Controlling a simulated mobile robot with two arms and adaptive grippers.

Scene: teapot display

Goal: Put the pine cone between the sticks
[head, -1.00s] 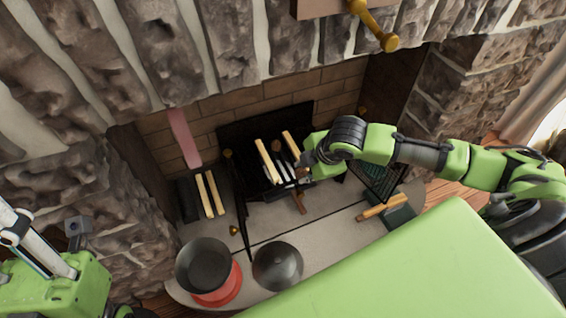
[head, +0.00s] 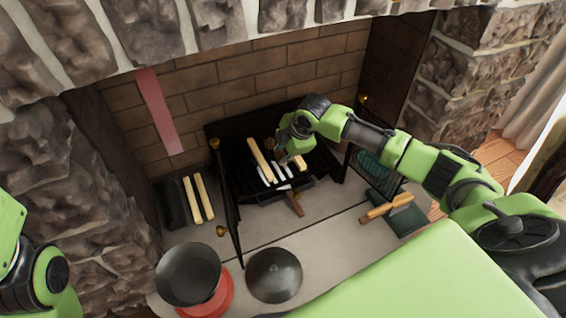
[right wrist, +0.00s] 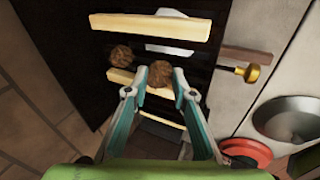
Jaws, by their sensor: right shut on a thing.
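Two light wooden sticks lie across the dark grate in the fireplace: the left stick (head: 260,160) and the right stick (head: 300,163), partly hidden by my gripper. In the right wrist view they are the upper stick (right wrist: 150,26) and the lower stick (right wrist: 125,78). My right gripper (head: 282,155) is shut on a brown pine cone (right wrist: 160,73), which overlaps the lower stick in that view. I cannot tell if they touch. Another pine cone (right wrist: 120,55) sits between the sticks, farther back; it shows in the head view (head: 270,144). My left gripper is out of view.
An open fireplace door with a brass knob (head: 221,231) stands left of the grate. A black pan (head: 190,273) on a red base and a dark lid (head: 274,274) are in front. Two more sticks (head: 198,198) lie at left. Brick walls close the back.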

